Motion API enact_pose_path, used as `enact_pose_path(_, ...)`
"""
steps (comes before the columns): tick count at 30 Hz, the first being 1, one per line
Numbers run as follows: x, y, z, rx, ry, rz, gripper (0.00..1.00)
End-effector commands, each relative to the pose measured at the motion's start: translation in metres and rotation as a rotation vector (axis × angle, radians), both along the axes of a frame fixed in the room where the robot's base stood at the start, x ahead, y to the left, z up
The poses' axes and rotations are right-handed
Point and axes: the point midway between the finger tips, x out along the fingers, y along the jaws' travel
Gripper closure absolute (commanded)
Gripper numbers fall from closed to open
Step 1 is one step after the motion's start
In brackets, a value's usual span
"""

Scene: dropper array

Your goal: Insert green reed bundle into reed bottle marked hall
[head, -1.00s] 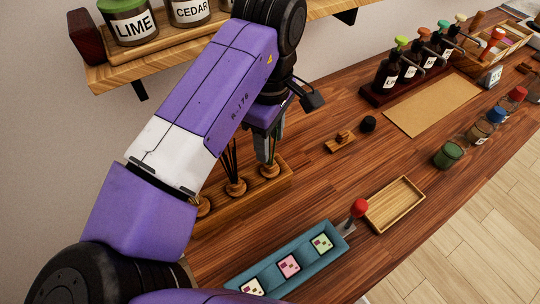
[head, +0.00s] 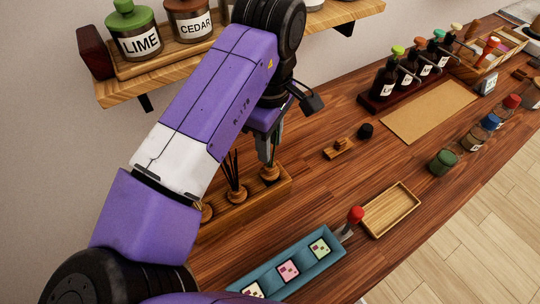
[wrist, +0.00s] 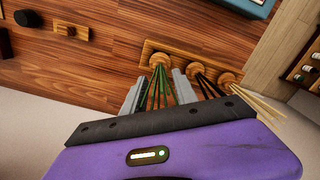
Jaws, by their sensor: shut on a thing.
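The green reed bundle (wrist: 161,92) is between the fingers of my gripper (wrist: 160,92) in the wrist view, and the gripper is shut on it. The lower ends of its thin green and dark sticks meet or overlap the round wooden top of the end reed bottle (wrist: 160,60). I cannot tell how deep they go. In the head view my gripper (head: 266,147) points down just above this bottle (head: 269,173). Two more reed bottles stand beside it: a middle one with dark reeds (head: 236,193) and one partly behind my arm (head: 206,212). No hall marking is readable.
The bottles stand in a wooden rack (head: 284,184). A teal tray (head: 262,270) with patterned blocks, an empty wooden tray (head: 391,209) and a small wooden piece (head: 339,148) lie nearby. A shelf (head: 165,72) with jars hangs behind my arm.

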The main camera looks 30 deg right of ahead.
Motion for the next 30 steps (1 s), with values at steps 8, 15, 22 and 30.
enact_pose_path(8,0.000,0.000,0.023,-0.001,-0.001,0.000,1.00)
enact_pose_path(15,0.000,0.000,0.039,-0.001,0.000,-0.001,1.00)
enact_pose_path(22,0.000,0.000,0.053,-0.001,-0.001,-0.001,1.00)
enact_pose_path(30,0.000,0.000,0.067,-0.001,-0.001,-0.001,1.00)
